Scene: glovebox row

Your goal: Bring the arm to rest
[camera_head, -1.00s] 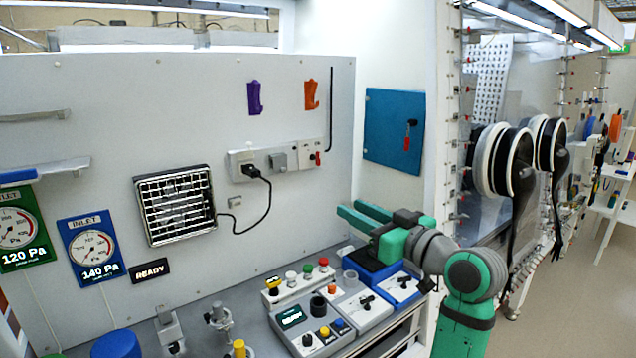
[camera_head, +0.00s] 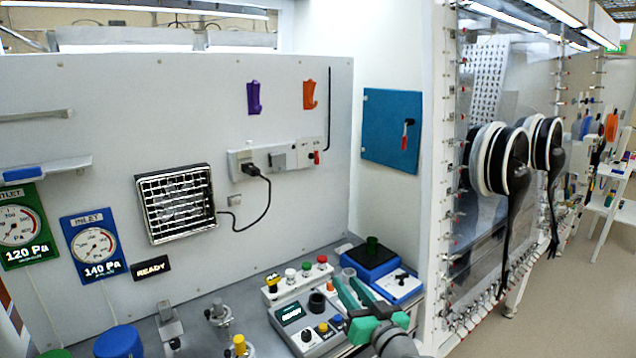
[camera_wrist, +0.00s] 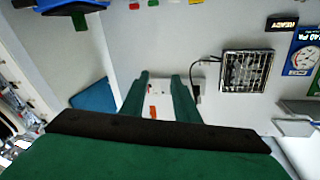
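My gripper (camera_head: 353,293) is low at the bottom centre of the head view, its two green fingers reaching up and left over the bench controls. In the wrist view the two green fingers of my gripper (camera_wrist: 161,92) stand apart with a gap between them. Nothing is held in the gap; the wall with its socket strip shows through it. Most of my arm is below the head view's edge.
A control box (camera_head: 309,335) with buttons and a blue-and-grey unit (camera_head: 401,284) sit close around my gripper. A blue panel (camera_head: 391,131), a socket strip (camera_head: 285,157) and a vent (camera_head: 176,204) are on the walls. Glove ports (camera_head: 497,160) stand at right. Space above the bench is free.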

